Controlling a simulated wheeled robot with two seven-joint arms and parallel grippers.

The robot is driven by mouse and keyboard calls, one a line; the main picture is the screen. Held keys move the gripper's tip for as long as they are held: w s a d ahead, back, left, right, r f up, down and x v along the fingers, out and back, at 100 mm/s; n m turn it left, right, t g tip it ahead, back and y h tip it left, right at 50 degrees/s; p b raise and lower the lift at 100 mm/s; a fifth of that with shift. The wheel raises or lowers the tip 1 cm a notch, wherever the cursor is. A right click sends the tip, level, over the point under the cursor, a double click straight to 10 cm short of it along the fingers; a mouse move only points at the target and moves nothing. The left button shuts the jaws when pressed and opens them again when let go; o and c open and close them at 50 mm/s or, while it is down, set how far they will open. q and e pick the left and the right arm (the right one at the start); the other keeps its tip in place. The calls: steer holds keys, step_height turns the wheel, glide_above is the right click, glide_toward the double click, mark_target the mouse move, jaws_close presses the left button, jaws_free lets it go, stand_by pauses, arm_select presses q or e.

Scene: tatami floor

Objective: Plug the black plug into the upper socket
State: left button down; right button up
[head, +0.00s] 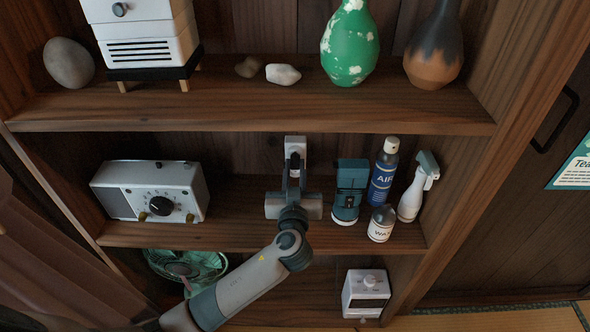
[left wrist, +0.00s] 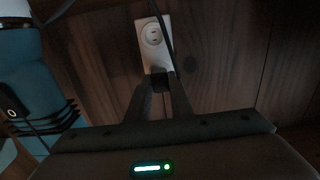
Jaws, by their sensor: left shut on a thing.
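A white socket plate (head: 295,143) is on the back wall of the middle shelf. My left gripper (head: 294,175) is in front of it, its fingers pointing at the wall. In the left wrist view the fingers (left wrist: 160,88) are shut on the black plug (left wrist: 160,80), at the near end of the plate (left wrist: 154,58). A round socket face (left wrist: 153,36) shows uncovered at the plate's other end. A dark cord runs past it. The plug hides the other socket, and I cannot tell whether its pins are inside. My right gripper is not in view.
A teal device (head: 349,190) stands close right of my gripper, and also shows in the left wrist view (left wrist: 30,85). A blue spray can (head: 383,172), a wax bottle (head: 381,223) and a white spray bottle (head: 416,188) stand beyond it. A radio (head: 150,188) is at left.

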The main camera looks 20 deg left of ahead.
arm_select(q)
steer(key=shift+w+a, duration=0.1)
steer(key=shift+w, duration=0.3)
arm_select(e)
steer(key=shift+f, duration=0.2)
arm_select(q)
steer(key=c, duration=1.5)
jaws_free()
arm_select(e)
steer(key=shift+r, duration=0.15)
arm_select(q)
steer(key=shift+b+v, duration=1.05)
steer(key=shift+v, duration=7.65)
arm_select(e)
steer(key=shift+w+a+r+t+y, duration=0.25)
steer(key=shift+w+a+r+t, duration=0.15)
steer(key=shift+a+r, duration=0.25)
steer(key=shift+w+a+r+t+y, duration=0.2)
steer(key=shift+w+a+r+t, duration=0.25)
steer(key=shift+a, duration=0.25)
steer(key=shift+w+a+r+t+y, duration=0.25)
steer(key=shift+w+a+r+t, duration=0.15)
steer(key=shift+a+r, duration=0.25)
arm_select(q)
steer(key=shift+r, duration=0.1)
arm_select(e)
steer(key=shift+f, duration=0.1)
